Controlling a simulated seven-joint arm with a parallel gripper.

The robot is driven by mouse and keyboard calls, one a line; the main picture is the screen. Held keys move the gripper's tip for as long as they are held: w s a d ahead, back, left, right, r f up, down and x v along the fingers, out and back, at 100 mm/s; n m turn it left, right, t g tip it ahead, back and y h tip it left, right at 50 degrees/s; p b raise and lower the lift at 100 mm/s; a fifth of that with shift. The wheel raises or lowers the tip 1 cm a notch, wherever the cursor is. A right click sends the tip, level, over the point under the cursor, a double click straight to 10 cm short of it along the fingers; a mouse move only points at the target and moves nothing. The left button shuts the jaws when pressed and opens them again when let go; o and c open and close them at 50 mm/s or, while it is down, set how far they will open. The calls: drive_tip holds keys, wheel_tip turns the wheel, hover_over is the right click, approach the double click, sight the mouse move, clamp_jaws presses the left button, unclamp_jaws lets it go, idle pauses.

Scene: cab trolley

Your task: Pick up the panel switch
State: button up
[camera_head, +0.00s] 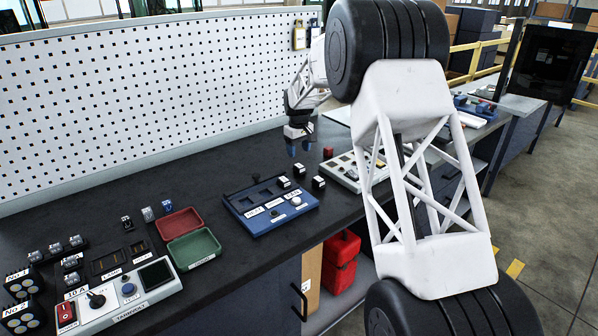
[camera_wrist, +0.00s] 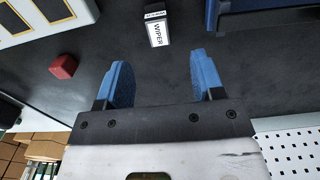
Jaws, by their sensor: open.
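Several small black-and-white panel switches stand beside the blue panel. In the head view they are a left one (camera_head: 284,182), a rear one (camera_head: 299,169) and a right one (camera_head: 318,183). In the wrist view one switch labelled WIPER (camera_wrist: 157,30) lies beyond my fingertips, roughly in line with the gap between them. I cannot tell for sure which head-view switch it is. My gripper (camera_head: 299,148) has blue fingers and hangs above the bench behind the switches. It is open and empty, and the wrist view shows its fingers (camera_wrist: 158,62) apart, touching nothing.
The blue panel (camera_head: 268,222) has open slots and labels. A pale panel (camera_head: 346,176) and a small red block (camera_head: 328,153) are to the right; the block also shows in the wrist view (camera_wrist: 63,67). Red (camera_head: 178,224) and green trays (camera_head: 194,247) sit left. A pegboard (camera_head: 150,100) stands behind.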

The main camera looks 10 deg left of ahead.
sight(299, 167)
drive_tip(key=shift+f, duration=1.1)
drive_tip(key=shift+f, duration=0.1)
drive_tip(key=shift+f, duration=2.55)
drive_tip(key=shift+c, duration=0.2)
drive_tip(key=c, duration=1)
drive_tip(key=shift+c, duration=0.2)
drive_tip(key=shift+r, duration=0.15)
